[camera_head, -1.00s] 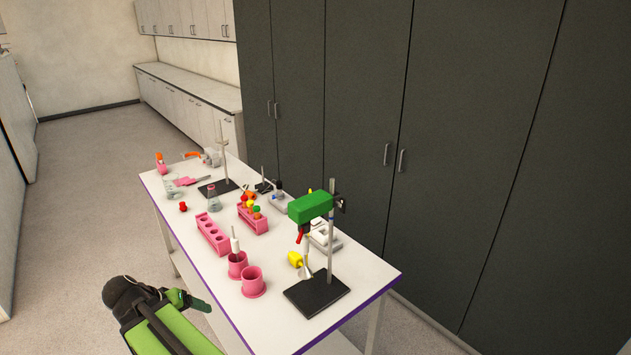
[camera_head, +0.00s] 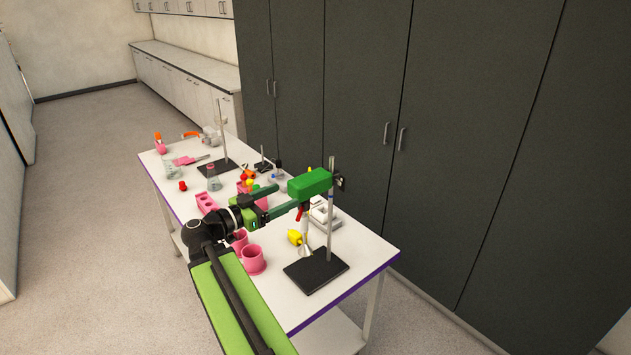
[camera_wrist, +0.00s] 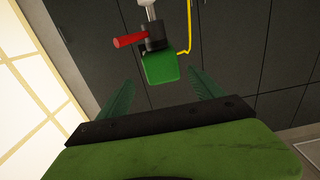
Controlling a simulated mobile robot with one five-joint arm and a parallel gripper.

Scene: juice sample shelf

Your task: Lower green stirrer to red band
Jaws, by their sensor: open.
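The green stirrer (camera_head: 310,182) is clamped high on an upright metal rod (camera_head: 331,225) with a black base (camera_head: 315,270). A red part (camera_head: 299,214) and a pale shaft (camera_head: 304,238) hang below it. My gripper (camera_head: 287,198) is open just left of the stirrer, its fingers pointing at it. In the wrist view the green stirrer (camera_wrist: 160,67) appears between and beyond my open fingers (camera_wrist: 161,80), with the red lever-like part (camera_wrist: 129,40) at its side. I cannot make out a red band on the rod, nor whether the fingers touch the stirrer.
Pink cups (camera_head: 253,260) stand below my arm. A yellow item (camera_head: 295,238) lies by the stand. A second stand (camera_head: 221,140), a flask (camera_head: 212,172) and racks fill the far table. Dark cabinets (camera_head: 360,120) rise behind. The table's near right corner is clear.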

